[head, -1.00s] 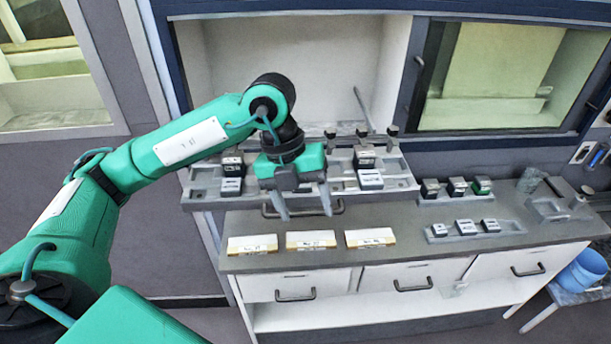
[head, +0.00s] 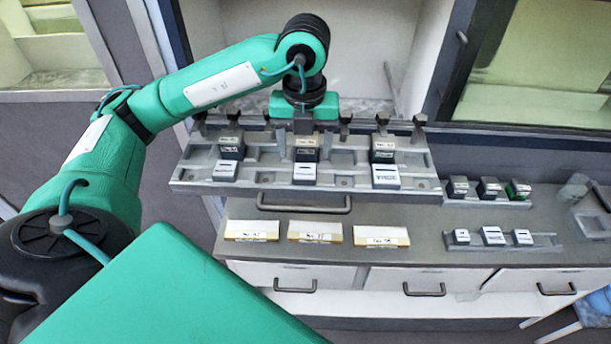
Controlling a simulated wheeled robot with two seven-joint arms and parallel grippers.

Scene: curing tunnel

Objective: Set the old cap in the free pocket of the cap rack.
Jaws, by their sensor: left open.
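The cap rack appears to be the low grey strip (head: 548,243) on the right of the bench. It holds a left cap (head: 461,237), a middle cap (head: 493,236) and a right cap (head: 522,238), with bare space at its right end. More white-topped caps stand along the front of the large grey fixture: left (head: 225,171), middle (head: 304,174) and right (head: 385,177). I cannot tell which cap is the old one. My left gripper (head: 304,142) is open, pointing down at the middle dark block (head: 305,153) of the fixture. Its fingertips are hard to make out. My right gripper is out of view.
The large grey fixture (head: 345,183) has dark clamp knobs along its back. A second small rack (head: 514,205) holds three dark blocks, one with green. Three labelled cards, such as the middle one (head: 315,232), lie on the bench front. A window frame stands behind right.

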